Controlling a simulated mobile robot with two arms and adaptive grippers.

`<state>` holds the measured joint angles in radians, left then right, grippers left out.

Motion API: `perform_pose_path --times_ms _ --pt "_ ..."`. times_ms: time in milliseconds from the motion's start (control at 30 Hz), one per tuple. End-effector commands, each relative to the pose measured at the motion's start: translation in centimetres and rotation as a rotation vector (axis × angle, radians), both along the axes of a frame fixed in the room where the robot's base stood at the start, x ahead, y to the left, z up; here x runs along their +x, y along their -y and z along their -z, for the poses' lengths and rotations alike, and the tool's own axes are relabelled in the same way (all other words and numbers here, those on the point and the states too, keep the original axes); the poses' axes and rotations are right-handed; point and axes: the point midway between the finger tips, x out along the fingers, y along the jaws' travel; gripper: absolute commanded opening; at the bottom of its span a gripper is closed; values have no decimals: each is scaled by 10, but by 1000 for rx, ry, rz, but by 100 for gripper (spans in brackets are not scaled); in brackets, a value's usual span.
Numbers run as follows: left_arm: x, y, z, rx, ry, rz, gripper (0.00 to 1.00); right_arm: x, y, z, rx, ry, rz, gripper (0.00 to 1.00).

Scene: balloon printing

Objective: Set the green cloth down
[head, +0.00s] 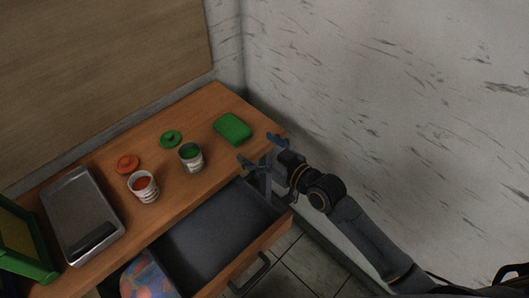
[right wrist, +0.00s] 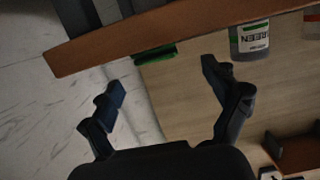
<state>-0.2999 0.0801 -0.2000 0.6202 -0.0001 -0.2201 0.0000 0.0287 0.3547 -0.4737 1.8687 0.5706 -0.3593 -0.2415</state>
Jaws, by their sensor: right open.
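The green cloth (head: 232,126) lies folded on the wooden table near its right end. In the right wrist view, the cloth (right wrist: 155,54) shows as a thin green strip past the table edge. My right gripper (head: 258,151) is open and empty, at the table's front right edge, in front of the cloth and apart from it. Its two spread fingers also show in the right wrist view (right wrist: 163,84), with nothing between them. My left gripper is not in view.
An open green jar (head: 191,161) and orange jar (head: 144,188) stand left of the cloth, with a green lid (head: 171,138) and orange lid (head: 127,163) behind. A metal device (head: 82,208) lies farther left. An open drawer (head: 222,228) juts out below.

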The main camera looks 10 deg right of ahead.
Motion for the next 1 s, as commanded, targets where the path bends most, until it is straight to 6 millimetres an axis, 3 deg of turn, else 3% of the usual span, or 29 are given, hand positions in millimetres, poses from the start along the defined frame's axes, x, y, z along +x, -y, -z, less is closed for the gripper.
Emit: perform_pose_path --times_ms 200,500,633,767,833,933,1000 --pt "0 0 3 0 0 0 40 -19 14 -4 0 0 0 88" --pt "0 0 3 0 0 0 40 -22 16 -5 0 -1 1 88" --pt "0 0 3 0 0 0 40 -18 24 18 -16 -37 28 88" --pt "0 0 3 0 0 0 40 -16 49 87 -70 -143 107 88" --pt "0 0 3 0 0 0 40 -23 71 144 -113 -233 165 88" --pt "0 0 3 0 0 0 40 -54 105 235 -190 -385 248 88" --pt "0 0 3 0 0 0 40 -88 126 295 -242 -494 296 88"
